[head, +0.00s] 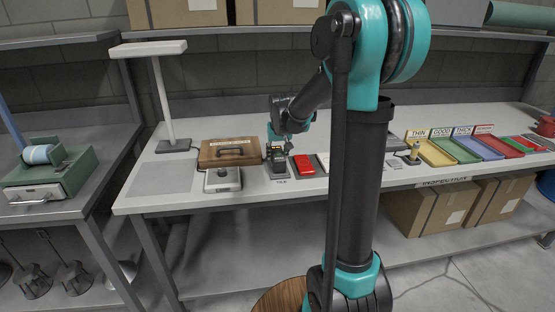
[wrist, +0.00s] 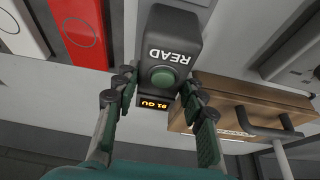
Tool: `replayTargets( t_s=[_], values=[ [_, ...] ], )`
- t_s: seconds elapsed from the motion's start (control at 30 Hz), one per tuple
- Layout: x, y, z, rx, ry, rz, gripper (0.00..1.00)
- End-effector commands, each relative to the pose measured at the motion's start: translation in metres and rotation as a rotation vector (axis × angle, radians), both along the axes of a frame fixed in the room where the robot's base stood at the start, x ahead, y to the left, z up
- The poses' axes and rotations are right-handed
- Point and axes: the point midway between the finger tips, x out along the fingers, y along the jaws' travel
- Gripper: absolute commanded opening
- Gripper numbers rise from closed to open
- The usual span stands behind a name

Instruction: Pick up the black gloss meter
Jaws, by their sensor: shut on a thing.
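The black gloss meter (wrist: 175,40) fills the middle of the wrist view. It has the word READ, a round green button and a lit orange display, all upside down in this view. My gripper (wrist: 157,90) has one finger on each side of it and is shut on it near the display end. In the head view my gripper (head: 277,148) is low over the bench, at the meter (head: 278,163), which is small and partly covered there. It is over or on the grey spot labelled TILE; I cannot tell whether it touches the surface.
A brown case with a handle (head: 230,152) and a grey box with a knob (head: 222,180) stand close on the left. A red panel (head: 304,165) lies close on the right. Coloured trays (head: 468,150) are farther right. A white lamp stand (head: 163,100) rises at the back left.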

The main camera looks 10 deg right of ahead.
Motion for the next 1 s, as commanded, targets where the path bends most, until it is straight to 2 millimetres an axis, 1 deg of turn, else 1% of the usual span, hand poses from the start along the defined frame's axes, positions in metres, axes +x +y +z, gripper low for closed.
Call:
replayTargets(
  t_s=[0.17, 0.27, 0.37, 0.47, 0.57, 0.8, 0.9, 1.0],
  values=[
    [0.0, 0.0, 0.002, 0.0, 0.0, 0.0, 0.0],
    [0.0, 0.0, 0.007, 0.0, 0.0, 0.0, 0.0],
    [0.0, 0.0, 0.017, 0.0, 0.0, 0.0, 0.0],
    [0.0, 0.0, 0.032, 0.0, 0.0, 0.0, 0.0],
    [0.0, 0.0, 0.056, 0.0, 0.0, 0.0, 0.0],
    [0.0, 0.0, 0.122, 0.0, 0.0, 0.0, 0.0],
    [0.0, 0.0, 0.146, 0.0, 0.0, 0.0, 0.0],
    [0.0, 0.0, 0.165, 0.0, 0.0, 0.0, 0.0]
  ],
)
